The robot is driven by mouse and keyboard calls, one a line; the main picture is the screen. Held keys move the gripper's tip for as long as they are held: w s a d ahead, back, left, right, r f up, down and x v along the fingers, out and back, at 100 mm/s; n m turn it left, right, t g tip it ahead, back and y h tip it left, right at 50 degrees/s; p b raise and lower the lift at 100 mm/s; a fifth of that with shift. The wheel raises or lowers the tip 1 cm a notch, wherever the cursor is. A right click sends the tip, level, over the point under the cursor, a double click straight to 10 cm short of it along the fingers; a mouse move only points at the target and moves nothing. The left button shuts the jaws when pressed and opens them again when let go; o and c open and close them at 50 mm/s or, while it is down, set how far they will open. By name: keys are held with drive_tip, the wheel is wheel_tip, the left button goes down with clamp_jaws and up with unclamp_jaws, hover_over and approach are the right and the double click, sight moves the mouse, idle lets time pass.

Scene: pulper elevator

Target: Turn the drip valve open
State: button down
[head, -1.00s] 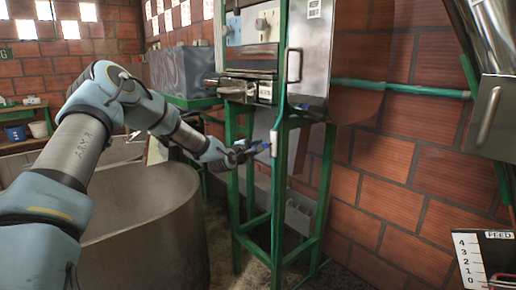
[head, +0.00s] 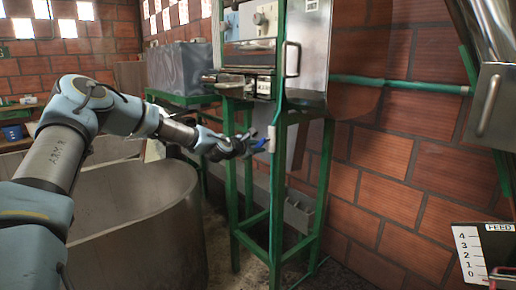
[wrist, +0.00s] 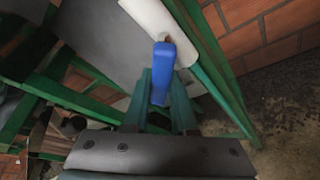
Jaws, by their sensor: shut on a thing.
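The drip valve has a white body (head: 272,138) on the front green post of the machine stand and a short blue handle (head: 260,145). In the wrist view the blue handle (wrist: 163,72) hangs from the end of the white pipe (wrist: 158,24). My gripper (head: 250,146) is at the valve, reaching in from the left. In the wrist view its two dark green fingers (wrist: 161,92) lie on either side of the handle, shut on it. The lower end of the handle is partly hidden between the fingers.
The green stand (head: 232,190) carries the metal machine above the valve. A large round grey tank (head: 150,235) stands below my arm. A brick wall (head: 380,160) with a green pipe (head: 400,86) is behind, and a FEED scale panel (head: 470,255) is at the lower right.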

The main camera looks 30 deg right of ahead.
drive_tip(key=shift+f, duration=0.1)
drive_tip(key=c, duration=0.7)
unclamp_jaws()
drive_tip(key=b+v, duration=0.2)
drive_tip(key=v, duration=0.8)
drive_tip(key=shift+s+a+b, duration=0.2)
drive_tip(key=shift+a+b, duration=0.1)
drive_tip(key=shift+b, duration=0.05)
